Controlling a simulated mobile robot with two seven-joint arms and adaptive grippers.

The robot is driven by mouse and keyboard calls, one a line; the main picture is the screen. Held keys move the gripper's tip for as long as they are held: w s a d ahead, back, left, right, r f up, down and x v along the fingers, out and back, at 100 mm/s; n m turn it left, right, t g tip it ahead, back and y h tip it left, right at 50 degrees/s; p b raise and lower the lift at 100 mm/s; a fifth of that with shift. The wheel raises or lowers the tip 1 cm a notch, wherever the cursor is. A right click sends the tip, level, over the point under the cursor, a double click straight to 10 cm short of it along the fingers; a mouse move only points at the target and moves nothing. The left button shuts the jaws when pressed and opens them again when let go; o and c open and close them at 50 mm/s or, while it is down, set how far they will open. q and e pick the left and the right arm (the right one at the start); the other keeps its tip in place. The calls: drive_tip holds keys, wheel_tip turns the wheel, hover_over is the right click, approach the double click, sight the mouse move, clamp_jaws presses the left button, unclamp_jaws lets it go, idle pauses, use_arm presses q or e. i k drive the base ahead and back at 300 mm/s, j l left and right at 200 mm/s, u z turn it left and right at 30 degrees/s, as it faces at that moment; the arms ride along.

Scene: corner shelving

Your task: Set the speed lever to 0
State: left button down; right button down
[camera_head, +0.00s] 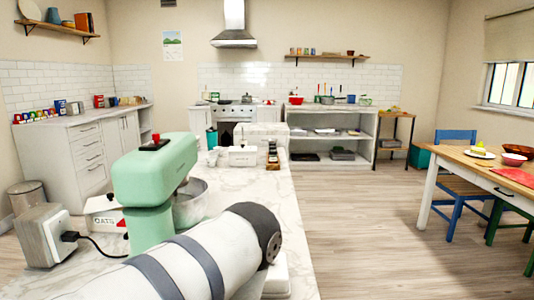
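A mint green stand mixer (148,190) stands on the marble-topped counter (235,200), left of centre. A small red piece on a dark base (154,144) sits on top of its head; I cannot tell whether this is the speed lever or what setting it has. A metal bowl (190,204) is under the mixer head, partly hidden. One of my arms, white with grey bands, crosses in front of the mixer's lower part and the bowl. Neither of my grippers shows in this view.
A power outlet box (42,236) with a black plug and cord is left of the mixer. A white container (242,156) and a dark-topped grinder (272,155) stand farther back. Open floor (370,230) lies to the right.

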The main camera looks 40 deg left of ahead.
sight(156, 137)
drive_tip(key=i+l+z, duration=0.3)
drive_tip(key=i+l, duration=0.25)
drive_tip(key=i+l+z, duration=0.25)
drive_tip(key=i+l, duration=0.25)
drive_tip(key=i, duration=0.15)
drive_tip(key=i+j+u, duration=0.25)
drive_tip(key=u, duration=0.2)
drive_tip(key=i+u, duration=0.8)
drive_tip(key=u, duration=0.15)
drive_tip(key=i+l+u, duration=0.15)
drive_tip(key=i+u, duration=0.45)
drive_tip(key=u, duration=0.3)
drive_tip(key=i+u, duration=0.2)
drive_tip(key=u, duration=0.2)
drive_tip(key=i+u, duration=0.15)
drive_tip(key=u, duration=0.3)
drive_tip(key=i+l+u, duration=0.1)
drive_tip(key=u, duration=0.35)
drive_tip(key=i+l+u, duration=0.2)
drive_tip(key=u, duration=0.25)
drive_tip(key=i+u, duration=0.2)
drive_tip(key=u, duration=0.15)
drive_tip(key=i+l+u, duration=0.1)
drive_tip(key=u, duration=0.2)
drive_tip(key=i, duration=0.1)
